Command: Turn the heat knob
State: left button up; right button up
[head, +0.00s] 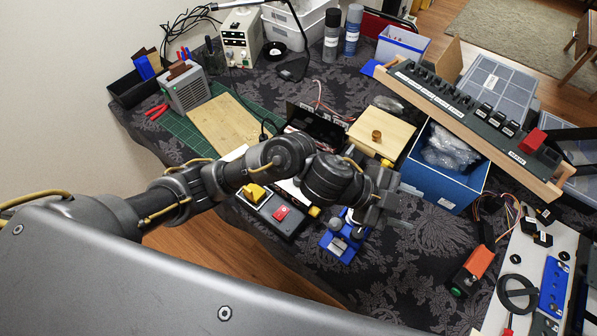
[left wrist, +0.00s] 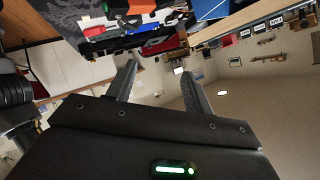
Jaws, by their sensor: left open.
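A long dark panel (head: 465,108) in a wooden frame lies at the upper right of the head view. A row of black knobs (head: 437,84) sits on its left part, with switches and a red block (head: 531,140) towards its right end. The labels are too small to read, so I cannot tell which knob is the heat knob. My left gripper (head: 394,221) is over the middle of the table, below and left of the panel and apart from it. In the left wrist view its two fingers (left wrist: 160,82) are spread with nothing between them. My right gripper is out of view.
A blue bin (head: 447,187) with clear plastic wrap stands between my left gripper and the panel. A light wooden box (head: 384,131) with a brown knob is beside it. A blue vise-like device (head: 344,240) is under my left wrist. Bare cloth (head: 420,280) lies at the front.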

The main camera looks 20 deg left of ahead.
pick_arm(q)
jog(key=w+a+f+m+g+y, duration=0.35)
jog(key=a+f+y, duration=0.2)
jog(key=a, duration=0.45)
jog(key=w+a+r+n+y, duration=0.1)
jog(key=w+a+r+y, duration=0.15)
jog(key=a, duration=0.45)
jog(key=w+a+r+n+y, duration=0.1)
jog(key=w+a+r+y, duration=0.2)
jog(key=a, duration=0.5)
jog(key=shift+m+t+y, duration=0.25)
jog(key=shift+t+y, duration=0.1)
jog(key=shift+y, duration=0.35)
notch_tip(320, 180, down, 12)
jog(key=shift+d+r+p, duration=0.1)
jog(key=shift+r+p, duration=0.05)
jog(key=shift+p, duration=0.45)
jog(key=c, duration=1)
